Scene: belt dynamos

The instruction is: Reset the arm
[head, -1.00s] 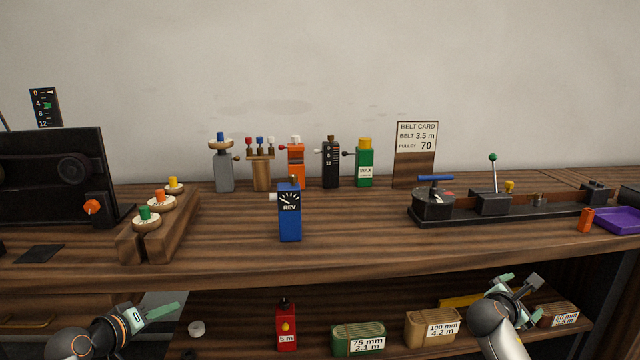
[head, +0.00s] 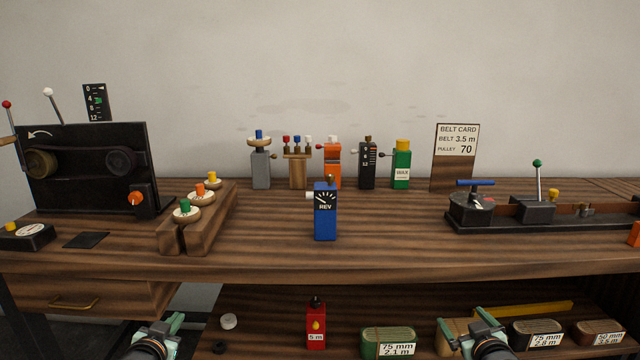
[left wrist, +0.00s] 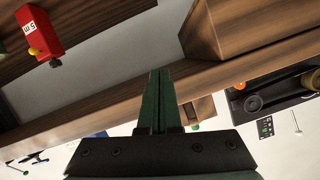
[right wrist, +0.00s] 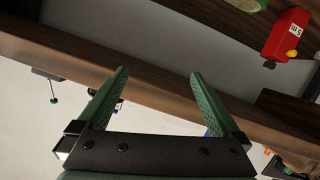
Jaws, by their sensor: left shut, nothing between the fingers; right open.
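My left gripper (head: 163,328) is low in the head view, in front of the bench and below its top. In the left wrist view (left wrist: 158,95) its green fingers are together with nothing between them. My right gripper (head: 472,328) is low right of centre in the head view, in front of the lower shelf. In the right wrist view (right wrist: 158,95) its fingers stand apart with nothing between them. Both arms are mostly out of view. Neither gripper touches anything that I can see.
The bench (head: 280,255) carries a black belt machine (head: 90,160), a blue REV meter (head: 325,215), a wooden pulley block (head: 165,235) and a black rail fixture (head: 500,222). The shelf below holds a red 5 m bottle (head: 316,325) and belt rolls. The bench's front edge lies above both grippers.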

